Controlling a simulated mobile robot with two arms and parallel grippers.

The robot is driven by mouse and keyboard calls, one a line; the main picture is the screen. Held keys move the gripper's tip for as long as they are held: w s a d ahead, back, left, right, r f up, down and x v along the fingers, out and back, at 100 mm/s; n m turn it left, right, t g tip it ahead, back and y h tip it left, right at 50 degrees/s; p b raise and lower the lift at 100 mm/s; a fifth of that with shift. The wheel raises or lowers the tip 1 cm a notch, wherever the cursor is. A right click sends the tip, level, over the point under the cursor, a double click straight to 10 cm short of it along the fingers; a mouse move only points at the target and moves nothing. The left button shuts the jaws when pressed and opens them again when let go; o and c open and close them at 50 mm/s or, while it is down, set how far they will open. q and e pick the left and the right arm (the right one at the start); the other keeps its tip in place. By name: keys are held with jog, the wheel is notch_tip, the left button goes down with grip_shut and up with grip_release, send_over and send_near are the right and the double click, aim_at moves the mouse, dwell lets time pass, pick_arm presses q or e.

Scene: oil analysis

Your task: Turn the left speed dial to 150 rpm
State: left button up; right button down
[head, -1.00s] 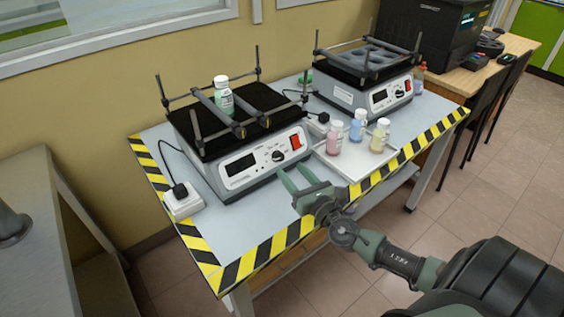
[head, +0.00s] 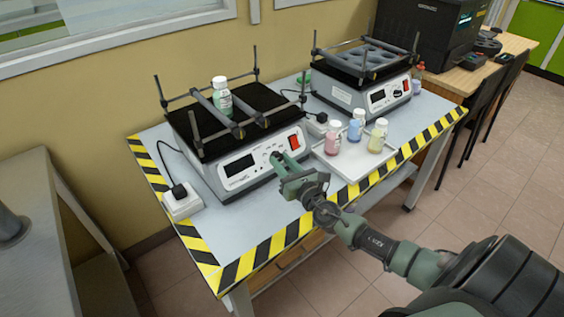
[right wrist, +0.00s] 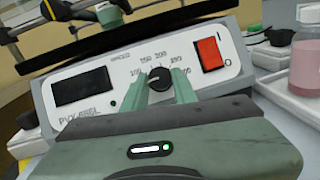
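The left shaker (head: 245,165) stands on the table, with its front panel facing me. Its black speed dial (right wrist: 158,79) shows in the right wrist view, inside a ring of printed numbers that includes 150 and 200. The dial's light mark points up and a little left. My right gripper (head: 283,160) is at the panel in the head view. In the right wrist view its two green fingers (right wrist: 161,82) are apart, one on each side of the dial. I cannot tell whether they touch it. My left gripper is not in view.
The red switch (right wrist: 209,53) is just right of the dial, and a dark display (right wrist: 83,87) is to its left. A white tray (head: 345,174) with several small bottles stands to the right. A green-labelled bottle (head: 222,98) sits on the shaker's top.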

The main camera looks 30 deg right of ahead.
jog(key=shift+r+m+h+p, duration=0.25)
jog(key=shift+m+h+p, duration=0.35)
jog(key=shift+m+p, duration=0.4)
jog(key=m+g+h+p, duration=0.1)
jog(key=m+p, duration=0.2)
jog(key=m+g+h+p, duration=0.1)
jog(key=m+p, duration=0.2)
jog(key=m, duration=0.1)
jog(key=m+g+h+p, duration=0.1)
jog(key=m+g+p, duration=0.1)
jog(key=m+p, duration=0.1)
jog(key=shift+w+a+r+m+h, duration=0.1)
jog(key=shift+a+r+m+h, duration=0.2)
jog(key=shift+a+r+h, duration=0.1)
jog(key=m+g+p, duration=0.1)
jog(key=m+p, duration=0.1)
jog(key=p, duration=0.1)
jog(key=shift+w+m, duration=0.1)
jog(key=shift+m, duration=0.3)
jog(key=shift+f+m+g+p, duration=0.1)
jog(key=shift+m+g+p, duration=0.4)
jog(key=shift+m, duration=0.1)
jog(key=c, duration=1.1)
grip_release()
